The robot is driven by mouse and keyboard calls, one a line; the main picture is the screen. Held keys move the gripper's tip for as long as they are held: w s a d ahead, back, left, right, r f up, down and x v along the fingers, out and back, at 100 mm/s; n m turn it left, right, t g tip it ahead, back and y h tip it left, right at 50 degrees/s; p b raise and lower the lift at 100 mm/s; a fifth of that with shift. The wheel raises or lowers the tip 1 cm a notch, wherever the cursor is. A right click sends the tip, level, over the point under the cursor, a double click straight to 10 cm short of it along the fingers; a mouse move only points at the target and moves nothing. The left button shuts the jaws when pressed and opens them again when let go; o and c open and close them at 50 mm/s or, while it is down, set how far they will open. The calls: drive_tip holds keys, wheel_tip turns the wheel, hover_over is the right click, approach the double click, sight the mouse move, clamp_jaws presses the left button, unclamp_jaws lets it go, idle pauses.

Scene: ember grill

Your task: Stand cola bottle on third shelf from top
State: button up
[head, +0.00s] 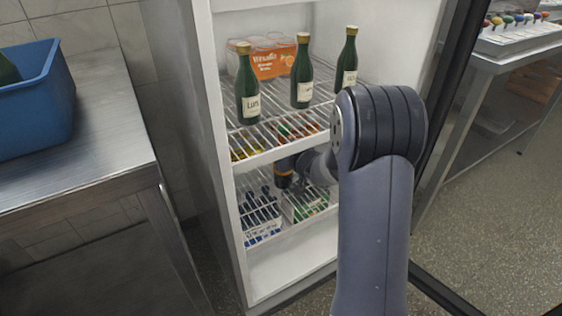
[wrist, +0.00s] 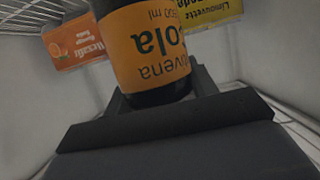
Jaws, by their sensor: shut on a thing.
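The cola bottle shows close up in the wrist view with its orange label (wrist: 153,45), the lettering upside down in the picture. My gripper (wrist: 160,95) is shut on it, one dark finger on each side. In the head view the dark bottle with its orange band (head: 284,176) is inside the open fridge, below the white shelf edge under the green bottles. My arm hides part of my gripper there. A lower wire shelf (head: 262,203) lies beneath the bottle; I cannot tell whether the bottle touches it. The fridge's top is out of the picture.
Several green bottles (head: 303,79) and an orange carton (head: 270,63) stand on an upper shelf. Crates of small bottles, one white-fronted (head: 263,232), sit low down. The fridge side wall (head: 187,130) is at left. A blue bin (head: 35,103) stands on a steel table.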

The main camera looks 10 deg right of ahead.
drive_tip(key=shift+f+b, duration=0.9)
drive_tip(key=shift+f, duration=0.95)
drive_tip(key=o, duration=1.2)
drive_tip(key=shift+s+f, duration=0.1)
drive_tip(key=shift+o, duration=0.2)
drive_tip(key=shift+s+r, duration=0.1)
drive_tip(key=shift+r, duration=0.2)
drive_tip(key=p+v, duration=0.3)
drive_tip(key=v, duration=0.8)
drive_tip(key=shift+s+p, duration=0.3)
drive_tip(key=shift+d, duration=0.15)
